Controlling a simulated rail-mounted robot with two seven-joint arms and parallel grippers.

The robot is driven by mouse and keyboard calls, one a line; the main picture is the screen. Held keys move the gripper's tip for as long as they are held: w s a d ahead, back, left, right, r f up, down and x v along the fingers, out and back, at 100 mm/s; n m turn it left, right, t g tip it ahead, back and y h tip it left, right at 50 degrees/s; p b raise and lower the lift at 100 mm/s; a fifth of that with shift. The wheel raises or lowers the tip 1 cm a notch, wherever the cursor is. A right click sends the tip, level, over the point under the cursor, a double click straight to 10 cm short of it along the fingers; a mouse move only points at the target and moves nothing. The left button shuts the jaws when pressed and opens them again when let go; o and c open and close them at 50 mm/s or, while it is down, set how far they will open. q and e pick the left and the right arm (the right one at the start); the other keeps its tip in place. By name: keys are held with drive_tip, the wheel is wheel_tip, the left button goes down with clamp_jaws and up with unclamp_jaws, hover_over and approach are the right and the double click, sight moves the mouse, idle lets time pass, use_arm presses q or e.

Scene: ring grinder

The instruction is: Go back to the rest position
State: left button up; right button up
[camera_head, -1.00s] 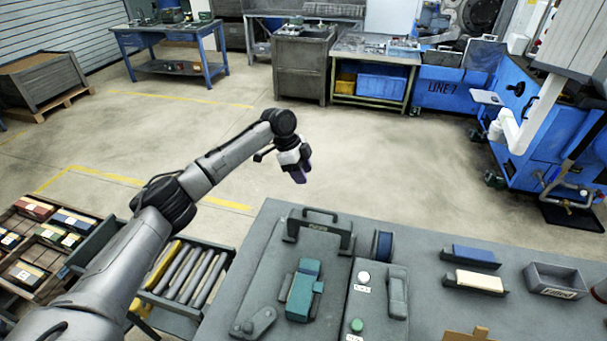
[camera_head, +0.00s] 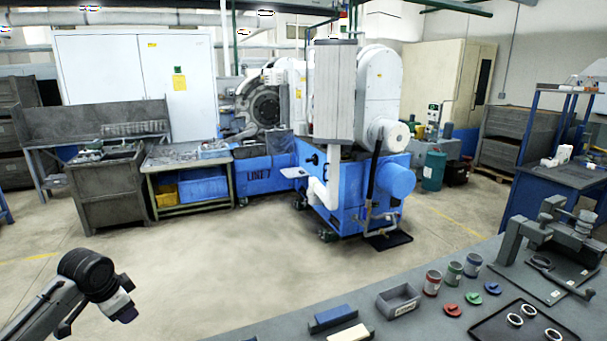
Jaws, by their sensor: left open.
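My left arm comes in at the lower left corner of the head view. Its gripper (camera_head: 122,309) hangs at the wrist's end over open floor, left of the workbench. It is open, and I see nothing held in it. The gripper is small and dark in the picture, so its fingers do not show clearly. My right gripper is not in view.
The grey workbench (camera_head: 270,330) runs along the lower right. It bears a blue block (camera_head: 333,316), a grey bin (camera_head: 398,300), several small cans and a black tray (camera_head: 490,332) with rings. The blue machine (camera_head: 350,190) stands beyond clear floor.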

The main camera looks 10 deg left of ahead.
use_arm(q)
drive_tip(key=w+d+r+t+y, duration=0.1)
drive_tip(key=d+r+t+y, duration=0.1)
drive_tip(key=d+r+t, duration=0.5)
drive_tip(key=s+d+t, duration=0.2)
drive_tip(key=s+d, duration=0.6)
drive_tip(key=d, duration=0.5)
drive_tip(key=s+d+f+n+g+h, duration=0.1)
drive_tip(key=s+d+f+n+g, duration=0.3)
drive_tip(key=s+f, duration=1.3)
drive_tip(key=s+d+f+n+g+h, duration=0.15)
drive_tip(key=s+f+g, duration=0.35)
drive_tip(key=s+f, duration=1.15)
wheel_tip(320, 180, up, 24)
drive_tip(key=s+p, duration=0.1)
drive_tip(key=p, duration=2)
drive_tip(key=shift+f+m+p, duration=0.15)
drive_tip(key=shift+m+p, duration=0.15)
drive_tip(key=shift+m, duration=0.15)
